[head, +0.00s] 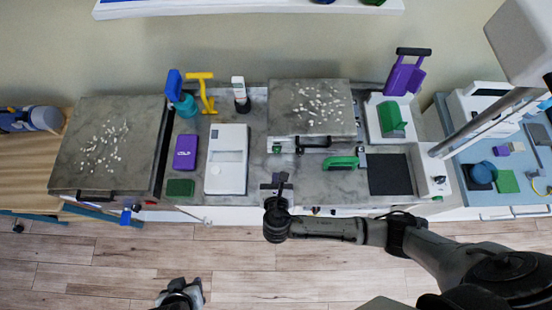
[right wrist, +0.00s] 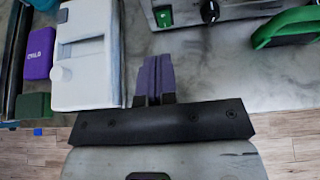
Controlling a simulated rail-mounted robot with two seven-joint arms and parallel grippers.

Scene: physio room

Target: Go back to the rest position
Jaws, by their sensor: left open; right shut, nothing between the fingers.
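My right gripper (head: 277,182) is shut and empty above the front edge of the grey counter, with its arm coming in from the right. In the right wrist view its two fingers (right wrist: 155,80) are together, just right of the white box. My left gripper (head: 181,292) is at the bottom edge of the head view, over the wooden floor and apart from the counter. It is open, and nothing shows in it. Most of the left arm is out of view.
Near my right gripper are a white box (head: 227,160), a green-handled tool (head: 341,162) and a black mat (head: 389,174). A purple box (head: 185,152) and green block (head: 180,187) lie further left. The wooden floor (head: 100,262) in front is clear.

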